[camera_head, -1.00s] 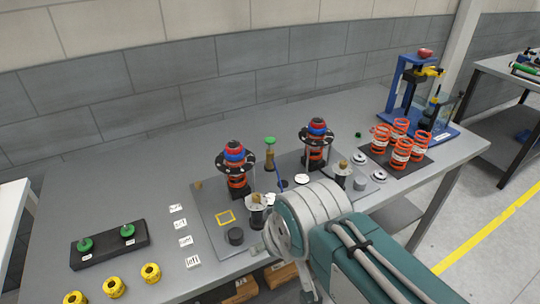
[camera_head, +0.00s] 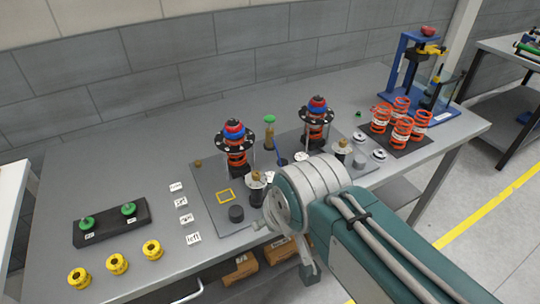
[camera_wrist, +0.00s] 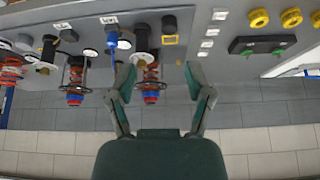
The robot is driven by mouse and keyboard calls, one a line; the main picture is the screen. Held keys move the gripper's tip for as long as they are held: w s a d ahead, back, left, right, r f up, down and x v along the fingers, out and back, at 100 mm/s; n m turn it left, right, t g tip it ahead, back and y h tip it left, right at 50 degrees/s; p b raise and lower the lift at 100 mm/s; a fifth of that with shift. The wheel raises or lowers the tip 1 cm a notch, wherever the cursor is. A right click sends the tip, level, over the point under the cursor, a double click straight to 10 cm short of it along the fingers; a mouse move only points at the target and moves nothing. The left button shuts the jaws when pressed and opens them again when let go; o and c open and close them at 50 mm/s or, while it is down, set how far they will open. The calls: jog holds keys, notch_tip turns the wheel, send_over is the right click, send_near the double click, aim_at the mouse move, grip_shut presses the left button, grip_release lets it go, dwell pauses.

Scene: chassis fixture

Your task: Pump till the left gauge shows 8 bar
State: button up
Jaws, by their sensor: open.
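Two coil-spring struts with red-and-blue tops stand on a grey plate: the left strut (camera_head: 236,150) and the right strut (camera_head: 316,120). Between them stands a slim brass-coloured post with a green knob (camera_head: 269,119), probably the pump, with a blue part (camera_head: 281,153) near its foot. White round dials lie near, one (camera_head: 302,157) right of the blue part; another is partly hidden behind my arm. Their readings are too small to read. My gripper (camera_wrist: 160,80) is open and empty in the wrist view, its fingers either side of a strut (camera_wrist: 151,80) beyond. The head view hides the fingers.
A black block with green knobs (camera_head: 144,215) and yellow rings (camera_head: 117,264) lie at the left. White labels (camera_head: 193,239) lie beside the plate. Orange springs (camera_head: 402,131) and a blue press (camera_head: 396,82) stand at the right. A wall closes the back.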

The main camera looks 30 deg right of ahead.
grip_shut()
dwell(1.0)
